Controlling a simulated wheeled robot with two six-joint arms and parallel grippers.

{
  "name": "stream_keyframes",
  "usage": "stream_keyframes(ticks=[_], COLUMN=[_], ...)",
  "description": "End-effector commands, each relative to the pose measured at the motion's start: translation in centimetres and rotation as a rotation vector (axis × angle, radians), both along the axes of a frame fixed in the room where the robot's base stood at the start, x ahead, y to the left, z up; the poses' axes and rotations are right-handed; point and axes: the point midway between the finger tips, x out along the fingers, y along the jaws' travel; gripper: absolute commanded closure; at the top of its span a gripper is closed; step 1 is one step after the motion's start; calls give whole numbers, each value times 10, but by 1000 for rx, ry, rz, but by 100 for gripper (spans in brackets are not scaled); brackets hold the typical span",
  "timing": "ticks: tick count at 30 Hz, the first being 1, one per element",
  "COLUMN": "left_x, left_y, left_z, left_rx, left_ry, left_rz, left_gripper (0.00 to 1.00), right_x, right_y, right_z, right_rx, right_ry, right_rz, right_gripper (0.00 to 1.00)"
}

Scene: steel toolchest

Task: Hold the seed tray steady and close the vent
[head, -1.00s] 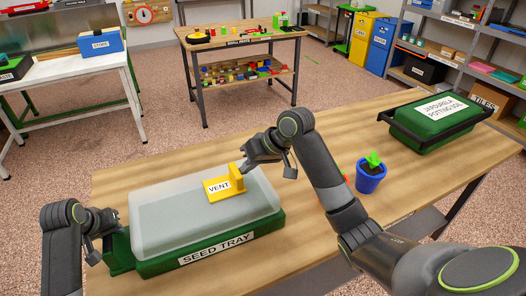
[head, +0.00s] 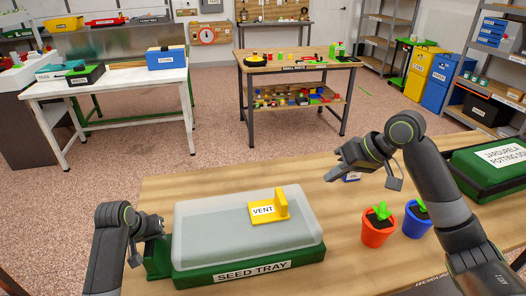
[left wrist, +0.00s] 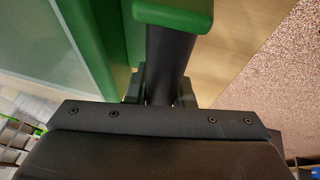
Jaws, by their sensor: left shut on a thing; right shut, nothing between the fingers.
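The green seed tray (head: 200,278) with its frosted clear lid (head: 210,225) stands on the wooden bench at lower left. The yellow vent (head: 282,204), a labelled plate with an upright tab, lies on the lid, right of centre. Whether an opening is left under it cannot be told. My left gripper (head: 156,234) is shut on the tray's left-end handle; the left wrist view shows the green handle (left wrist: 175,14) and its dark bar between the fingers (left wrist: 160,92). My right gripper (head: 334,176) is shut and empty, up and right of the vent, apart from it.
An orange pot (head: 377,233) and a blue pot (head: 416,222) with plants stand right of the tray. A green potting soil box (head: 487,172) is at the far right. Bare bench (head: 345,240) lies between tray and pots.

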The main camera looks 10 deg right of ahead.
Motion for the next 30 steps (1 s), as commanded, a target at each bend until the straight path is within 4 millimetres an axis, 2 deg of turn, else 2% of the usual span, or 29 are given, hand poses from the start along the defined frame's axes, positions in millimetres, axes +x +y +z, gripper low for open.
stream_keyframes(ticks=[1,12,13,18,26,30], left_x=[-3,-3,-2,-1,-1,-3], left_y=[1,1,0,0,2,2], left_z=[-5,-5,-3,-2,-3,4], left_rx=[1,2,-2,-1,6,4], left_ry=[13,14,9,6,6,2], left_rz=[1,1,1,2,1,1], left_gripper=[100,100,77,55,53,53], right_x=[0,0,0,0,0,0], right_y=[0,0,0,0,0,0], right_z=[0,-1,-1,0,-1,0], right_rx=[0,0,0,0,0,0], right_ry=[0,0,0,0,0,0], right_rz=[0,0,0,0,0,0], right_gripper=[100,100,100,100,100,100])
